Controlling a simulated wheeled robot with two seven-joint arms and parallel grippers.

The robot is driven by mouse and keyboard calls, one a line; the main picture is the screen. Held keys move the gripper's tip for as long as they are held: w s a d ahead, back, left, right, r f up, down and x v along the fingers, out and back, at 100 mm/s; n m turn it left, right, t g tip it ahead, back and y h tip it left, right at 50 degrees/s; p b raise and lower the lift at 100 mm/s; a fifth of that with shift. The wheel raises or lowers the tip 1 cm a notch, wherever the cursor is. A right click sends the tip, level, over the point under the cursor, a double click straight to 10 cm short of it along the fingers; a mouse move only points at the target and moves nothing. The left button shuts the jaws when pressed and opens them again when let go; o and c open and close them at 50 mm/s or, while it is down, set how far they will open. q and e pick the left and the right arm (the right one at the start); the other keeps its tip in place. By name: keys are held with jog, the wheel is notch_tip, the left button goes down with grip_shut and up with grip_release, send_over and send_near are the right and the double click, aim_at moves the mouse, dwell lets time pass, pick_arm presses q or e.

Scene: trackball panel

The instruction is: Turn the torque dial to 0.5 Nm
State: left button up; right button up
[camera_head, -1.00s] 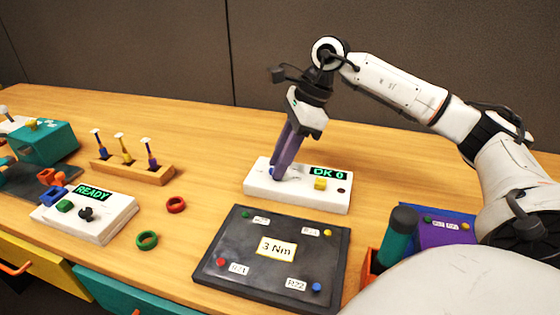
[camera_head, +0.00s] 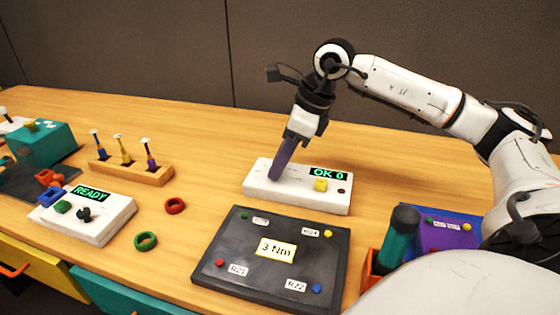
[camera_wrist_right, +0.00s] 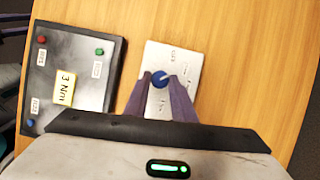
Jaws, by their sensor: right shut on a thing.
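The torque dial is a blue round knob (camera_wrist_right: 160,79) with a pale mark on the white control box (camera_head: 320,202), whose green display (camera_head: 328,174) reads "OK 0". My right gripper (camera_head: 275,177) points down on the left end of this box. In the right wrist view its two purple fingers (camera_wrist_right: 161,82) are shut on the blue knob, one on each side. In the head view the fingers hide the knob. The dial's small printed labels are too small to read. My left gripper is not in view.
A dark plate (camera_head: 215,283) with a "3 Nm" label lies in front of the box. Another white box (camera_head: 112,225) reads "READY". A red ring (camera_head: 175,205) and a green ring (camera_head: 146,241) lie between. A wooden rack (camera_head: 130,172) holds several bits. Table behind is clear.

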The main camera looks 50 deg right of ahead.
jog(key=o, duration=1.1)
jog(key=shift+c, duration=0.2)
jog(key=shift+r, duration=0.1)
jog(key=p+v, duration=0.1)
jog(key=v, duration=0.9)
jog(key=shift+r, duration=0.1)
